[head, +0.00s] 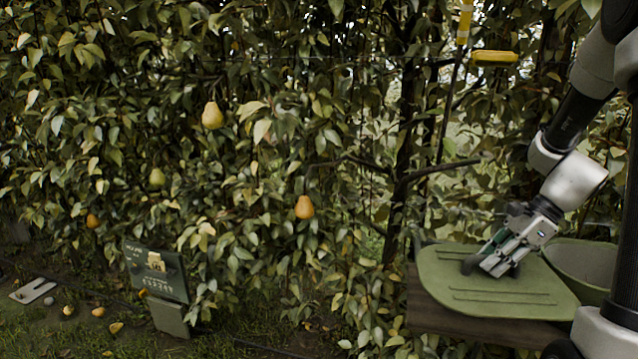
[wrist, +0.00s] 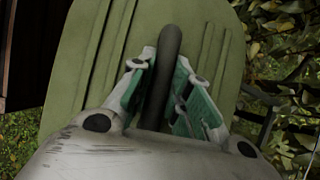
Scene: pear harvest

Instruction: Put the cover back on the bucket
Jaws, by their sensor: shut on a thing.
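The green cover (head: 500,303) is a flat panel with raised ribs. It lies or hovers over a brown wooden board (head: 440,313), left of the bucket; I cannot tell whether it touches the board. In the wrist view the cover (wrist: 85,75) fills the middle. My gripper (head: 492,266) is shut on the cover's dark bar handle (wrist: 163,75), which runs between the two green-padded fingers in the wrist view (wrist: 160,100). The green bucket (head: 588,264) stands at the right with its top open. My arm and column hide part of it.
A leafy pear hedge fills the background, with pears such as one upper pear (head: 212,115) and one lower pear (head: 304,207). A green sign box (head: 157,275) stands at lower left. Fallen pears lie on the grass near it. A yellow-handled tool (head: 465,22) hangs above.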

